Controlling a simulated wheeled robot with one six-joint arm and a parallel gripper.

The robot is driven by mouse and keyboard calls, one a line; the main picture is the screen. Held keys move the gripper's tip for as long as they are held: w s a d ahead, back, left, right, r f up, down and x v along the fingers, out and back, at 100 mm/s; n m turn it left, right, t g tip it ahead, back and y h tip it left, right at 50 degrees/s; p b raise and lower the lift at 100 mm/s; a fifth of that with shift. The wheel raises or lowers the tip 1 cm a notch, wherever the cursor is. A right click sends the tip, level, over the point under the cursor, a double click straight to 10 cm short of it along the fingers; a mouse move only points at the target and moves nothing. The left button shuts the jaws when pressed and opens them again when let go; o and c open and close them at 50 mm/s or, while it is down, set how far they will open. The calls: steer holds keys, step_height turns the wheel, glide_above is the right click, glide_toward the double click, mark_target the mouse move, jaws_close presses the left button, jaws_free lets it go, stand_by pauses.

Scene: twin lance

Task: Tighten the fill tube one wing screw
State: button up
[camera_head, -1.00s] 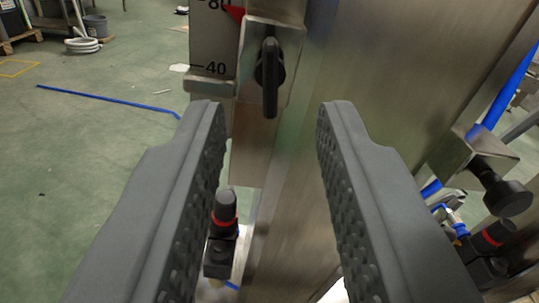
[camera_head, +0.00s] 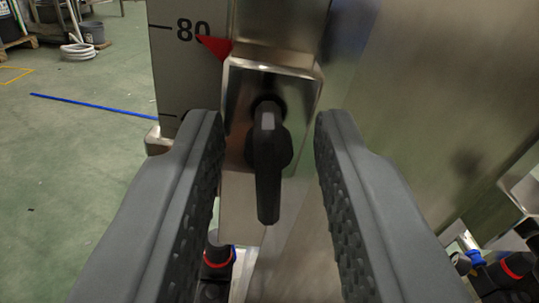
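The black wing screw (camera_head: 267,160) sits on a steel clamp block (camera_head: 240,90), with its long wing pointing down. My gripper (camera_head: 268,125) is open, with one grey textured finger on each side of the wing screw. Clear gaps show between the wing and both fingers, and I see no contact. The left finger overlaps the edge of the clamp block in the picture. A red pointer (camera_head: 215,46) beside the block is just below the 80 mark on the scale plate (camera_head: 180,75).
A broad steel panel (camera_head: 420,110) rises close on the right. Black fittings with red rings stand below left (camera_head: 217,258) and at the lower right (camera_head: 515,268). Open green floor with a blue strip (camera_head: 95,105) lies to the left.

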jaws_close()
steer(key=shift+w+r+m, duration=0.1)
steer(key=shift+m, duration=2.1)
steer(key=shift+m, duration=0.4)
steer(key=m, duration=0.3)
steer(key=shift+m, duration=0.3)
